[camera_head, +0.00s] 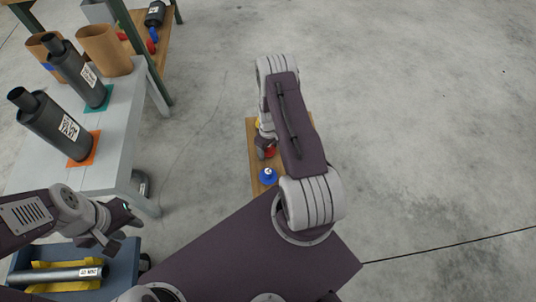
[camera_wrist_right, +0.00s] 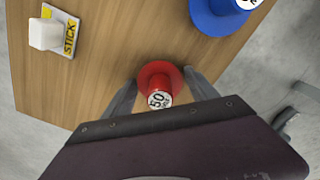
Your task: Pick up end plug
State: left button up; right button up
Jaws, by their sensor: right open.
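A red end plug (camera_wrist_right: 160,82) with a white label reading 50 stands on a wooden board (camera_wrist_right: 100,60). My right gripper (camera_wrist_right: 159,80) is open, with one finger on each side of the red plug; I cannot tell if they touch it. In the head view, the red plug (camera_head: 270,152) is partly hidden by my right arm. A blue end plug (camera_wrist_right: 222,10) stands on the same board, and the head view also shows it (camera_head: 268,176). My left gripper (camera_head: 115,228) is at the lower left, away from the plugs, and its jaw state is unclear.
A small white block (camera_wrist_right: 45,33) beside a STICK label lies on the board. Two dark mufflers (camera_head: 60,128) stand on a grey table (camera_head: 125,130) at the left. A blue tray (camera_head: 120,262) holds a metal tube (camera_head: 60,275). Open floor lies to the right.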

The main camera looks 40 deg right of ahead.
jog(key=shift+r, duration=0.15)
jog(key=shift+c, duration=0.4)
jog(key=c, duration=1)
jog(key=shift+r+p, duration=0.3)
jog(key=shift+p, duration=0.1)
notch_tip(320, 180, up, 4)
jog(key=p, duration=0.3)
jog(key=shift+r, duration=0.25)
jog(key=s+d+r+p, duration=0.1)
jog(key=s+d+r, duration=0.1)
jog(key=s+d+r+p, duration=0.2)
jog(key=s+d, duration=0.1)
jog(key=s+d+r+p, duration=0.1)
jog(key=s+d+r, duration=0.1)
jog(key=d, duration=0.1)
jog(key=shift+s+d, duration=0.25)
jog(key=shift+s, duration=0.15)
